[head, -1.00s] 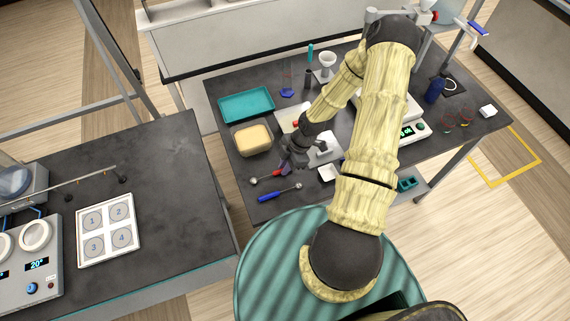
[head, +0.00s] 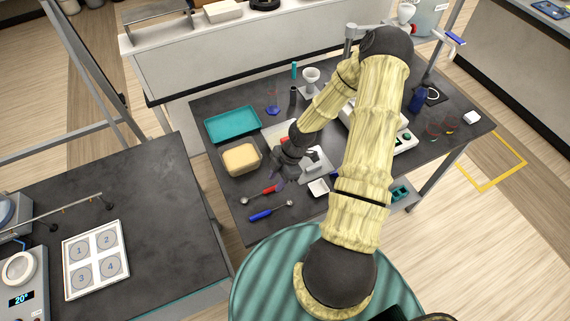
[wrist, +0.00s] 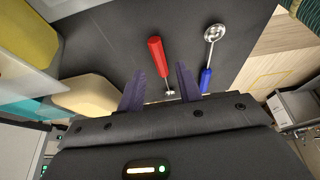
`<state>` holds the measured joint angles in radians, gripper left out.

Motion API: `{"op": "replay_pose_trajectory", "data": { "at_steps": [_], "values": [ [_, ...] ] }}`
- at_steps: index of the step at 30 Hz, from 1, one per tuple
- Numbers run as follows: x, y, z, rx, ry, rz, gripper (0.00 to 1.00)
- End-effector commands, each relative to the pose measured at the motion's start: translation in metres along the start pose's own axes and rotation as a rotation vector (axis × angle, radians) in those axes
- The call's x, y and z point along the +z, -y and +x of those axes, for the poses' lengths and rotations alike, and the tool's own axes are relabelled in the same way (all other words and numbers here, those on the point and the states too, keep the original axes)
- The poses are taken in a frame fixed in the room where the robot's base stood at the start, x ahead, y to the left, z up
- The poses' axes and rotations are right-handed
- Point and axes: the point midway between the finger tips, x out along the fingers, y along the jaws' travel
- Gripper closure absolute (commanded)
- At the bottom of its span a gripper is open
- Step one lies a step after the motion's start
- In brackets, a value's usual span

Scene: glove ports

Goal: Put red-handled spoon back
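The red-handled spoon (head: 268,189) lies on the dark table near its front left part, its metal bowl pointing left. In the wrist view its red handle (wrist: 157,56) lies beyond the fingertips, in line with the gap between them; its bowl end is hidden behind the gripper. My gripper (head: 280,180) is just beside and above the handle in the head view. In the wrist view my gripper (wrist: 161,82) has its two dark fingers apart with nothing held. A blue-handled spoon (head: 262,214) lies close by, bowl to the right; it also shows in the wrist view (wrist: 206,78).
A yellowish block (head: 241,159) and a teal tray (head: 232,124) stand left of my gripper. A small white dish (head: 318,188) is to its right. A white funnel (head: 311,76) stands at the back. Bare table lies around the spoons.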

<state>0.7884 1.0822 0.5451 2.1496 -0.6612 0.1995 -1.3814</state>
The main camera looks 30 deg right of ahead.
Motion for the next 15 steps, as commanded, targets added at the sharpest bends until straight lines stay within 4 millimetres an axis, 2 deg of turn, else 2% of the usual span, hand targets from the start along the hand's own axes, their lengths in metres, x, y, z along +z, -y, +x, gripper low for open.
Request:
{"op": "replay_pose_trajectory", "data": {
  "at_steps": [9, 15],
  "values": [
    [0.002, 0.0, -0.057, 0.004, 0.002, 0.004, 0.65],
    [0.001, 0.0, -0.087, 0.003, 0.002, 0.002, 0.65]
  ]
}}
